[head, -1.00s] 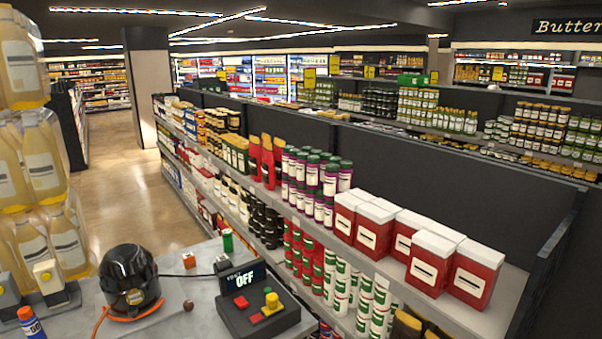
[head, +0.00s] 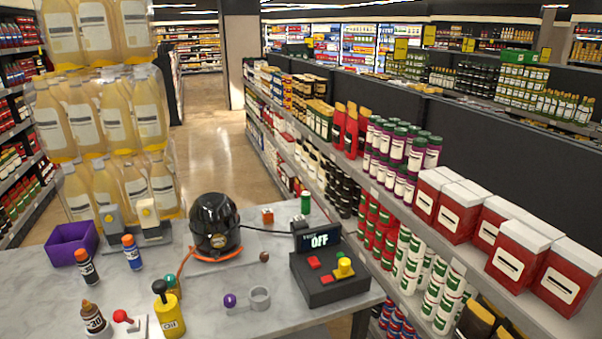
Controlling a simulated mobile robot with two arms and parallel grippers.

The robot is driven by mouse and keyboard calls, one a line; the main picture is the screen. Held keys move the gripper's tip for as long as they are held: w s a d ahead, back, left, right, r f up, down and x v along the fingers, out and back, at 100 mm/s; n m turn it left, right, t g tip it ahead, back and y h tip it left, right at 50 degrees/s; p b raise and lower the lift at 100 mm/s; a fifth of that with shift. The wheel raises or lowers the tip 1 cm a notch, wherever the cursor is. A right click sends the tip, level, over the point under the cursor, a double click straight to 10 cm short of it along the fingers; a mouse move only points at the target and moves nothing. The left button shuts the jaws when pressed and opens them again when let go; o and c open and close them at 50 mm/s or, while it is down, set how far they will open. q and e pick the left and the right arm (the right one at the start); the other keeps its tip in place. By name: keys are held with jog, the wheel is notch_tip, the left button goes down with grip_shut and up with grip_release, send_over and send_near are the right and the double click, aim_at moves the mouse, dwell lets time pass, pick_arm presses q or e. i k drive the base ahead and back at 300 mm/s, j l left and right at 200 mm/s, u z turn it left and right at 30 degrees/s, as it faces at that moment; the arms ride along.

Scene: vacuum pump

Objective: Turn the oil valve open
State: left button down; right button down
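A black dome-shaped pump (head: 214,224) with an orange hose stands on the grey table. A yellow bottle (head: 168,315) with a black cap and an oil label stands at the front edge. Beside it is a white plate with a red-knobbed lever (head: 123,317). A black control box (head: 332,278) has red buttons, a yellow knob (head: 344,266) and a display (head: 319,240) reading OFF. I cannot tell which part is the oil valve, or whether it is open. Neither of my grippers is in view.
The table (head: 230,325) also holds a purple bin (head: 72,245), two small orange-capped bottles (head: 132,252), a brown bottle (head: 93,317), a grey ring (head: 260,298) and a purple ball (head: 229,300). Clear jugs (head: 95,110) are stacked behind. A stocked shelf (head: 400,200) runs along the right.

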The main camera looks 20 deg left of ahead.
aim_at(171, 277)
jog(key=u, duration=1.4)
jog(key=l+u, duration=0.5)
jog(key=k+l+u, duration=0.15)
jog(key=l+u, duration=0.15)
jog(key=u, duration=0.15)
jog(key=k+l+u, duration=0.15)
jog(key=l+u, duration=0.2)
jog(key=u, duration=0.15)
